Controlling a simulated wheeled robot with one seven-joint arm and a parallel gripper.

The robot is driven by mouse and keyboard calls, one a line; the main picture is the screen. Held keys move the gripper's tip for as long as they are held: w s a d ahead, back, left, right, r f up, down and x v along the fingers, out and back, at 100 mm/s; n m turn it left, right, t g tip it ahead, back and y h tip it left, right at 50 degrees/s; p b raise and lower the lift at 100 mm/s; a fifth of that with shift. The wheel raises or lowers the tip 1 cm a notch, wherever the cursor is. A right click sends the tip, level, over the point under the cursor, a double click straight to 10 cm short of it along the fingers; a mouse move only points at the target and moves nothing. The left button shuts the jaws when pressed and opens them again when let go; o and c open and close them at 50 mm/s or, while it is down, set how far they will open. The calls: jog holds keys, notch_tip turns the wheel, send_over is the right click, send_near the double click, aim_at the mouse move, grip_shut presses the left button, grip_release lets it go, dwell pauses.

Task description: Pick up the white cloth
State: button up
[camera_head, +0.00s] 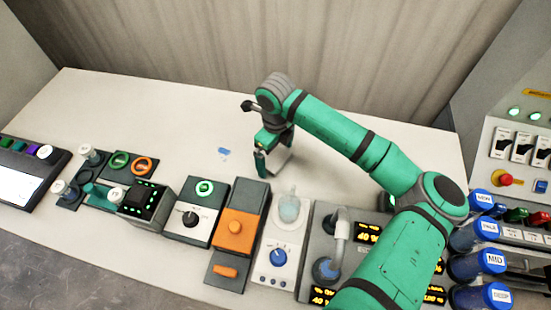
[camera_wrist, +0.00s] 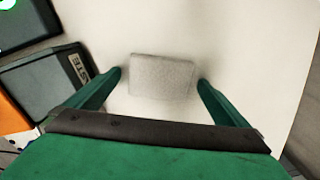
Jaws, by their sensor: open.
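The white cloth (camera_wrist: 162,76) is a small, light grey-white folded rectangle lying flat on the white table. In the wrist view it lies between the tips of my green fingers, with a gap at each side. My gripper (camera_wrist: 160,82) is open and empty, pointing down over the cloth. In the head view my gripper (camera_head: 268,165) is low over the table behind the row of devices. A pale patch beside its fingers there may be the cloth, but my gripper partly hides it.
An orange-topped box (camera_head: 235,230) and a dark box with a knob (camera_head: 196,212) stand in front of my gripper. A small blue piece (camera_head: 223,151) lies to its left. Blue-capped jars (camera_head: 490,262) stand at the right. The table's back left is clear.

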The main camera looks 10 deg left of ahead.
aim_at(275, 160)
jog(key=c, duration=1.2)
jog(key=shift+r, duration=0.15)
jog(key=shift+r, duration=0.15)
jog(key=r, duration=0.3)
jog(key=shift+s+r, duration=0.3)
jog(key=shift+s, duration=0.05)
jog(key=s+r, duration=0.3)
jog(key=s, duration=0.1)
jog(key=s+r, duration=0.3)
jog(key=s, duration=0.2)
jog(key=s+r, duration=0.3)
jog(key=s, duration=0.1)
jog(key=shift+s, duration=0.2)
jog(key=shift+s+f, duration=0.1)
